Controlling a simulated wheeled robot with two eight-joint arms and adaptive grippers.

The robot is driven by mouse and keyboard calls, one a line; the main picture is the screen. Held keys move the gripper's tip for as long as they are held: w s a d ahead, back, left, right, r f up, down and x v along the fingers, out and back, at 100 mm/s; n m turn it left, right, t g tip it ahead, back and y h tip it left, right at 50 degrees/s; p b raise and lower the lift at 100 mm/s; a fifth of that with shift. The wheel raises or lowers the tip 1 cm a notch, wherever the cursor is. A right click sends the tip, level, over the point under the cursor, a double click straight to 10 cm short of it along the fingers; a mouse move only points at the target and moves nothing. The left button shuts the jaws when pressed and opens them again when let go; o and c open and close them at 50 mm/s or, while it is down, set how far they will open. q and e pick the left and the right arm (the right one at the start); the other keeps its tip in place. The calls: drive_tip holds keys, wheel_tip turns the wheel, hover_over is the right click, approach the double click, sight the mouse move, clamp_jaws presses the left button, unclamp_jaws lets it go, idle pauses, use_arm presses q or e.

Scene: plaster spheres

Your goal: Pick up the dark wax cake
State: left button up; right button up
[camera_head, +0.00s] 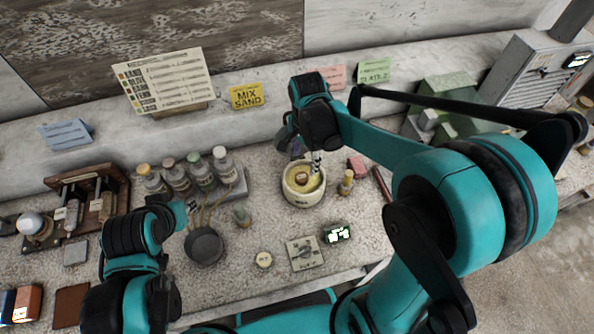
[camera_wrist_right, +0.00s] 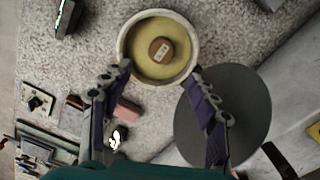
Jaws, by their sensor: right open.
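A round, dark brown cake with a pale label (camera_wrist_right: 161,50), which looks like the wax cake, sits on the yellow fill of a white bowl (camera_wrist_right: 126,35). In the head view the bowl (camera_head: 303,199) stands mid-counter with the brown cake (camera_head: 301,172) inside. My right gripper (camera_head: 316,160) is above the bowl's far side. In the wrist view my right gripper (camera_wrist_right: 165,98) has its fingers spread wide, empty and apart from the cake. My left gripper (camera_head: 188,212) is at the left, near the bottles; its fingers are too small to read.
Several capped bottles (camera_head: 202,173) and a dark round pan (camera_head: 204,246) are on the left. A small display device (camera_head: 337,233) and a switch plate (camera_head: 304,253) lie in front.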

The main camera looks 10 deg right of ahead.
sight(302, 176)
drive_tip(key=shift+s+f+b, duration=0.2)
drive_tip(key=shift+f+b, duration=0.15)
drive_tip(key=shift+f, duration=0.7)
drive_tip(key=f+b, duration=0.1)
drive_tip(key=f, duration=0.1)
drive_tip(key=a+f+b, duration=0.1)
drive_tip(key=f, duration=0.1)
drive_tip(key=shift+f, duration=0.2)
drive_tip(key=shift+d+f, duration=0.1)
drive_tip(key=shift+f, duration=0.35)
drive_tip(key=shift+r, duration=0.1)
drive_tip(key=c, duration=1)
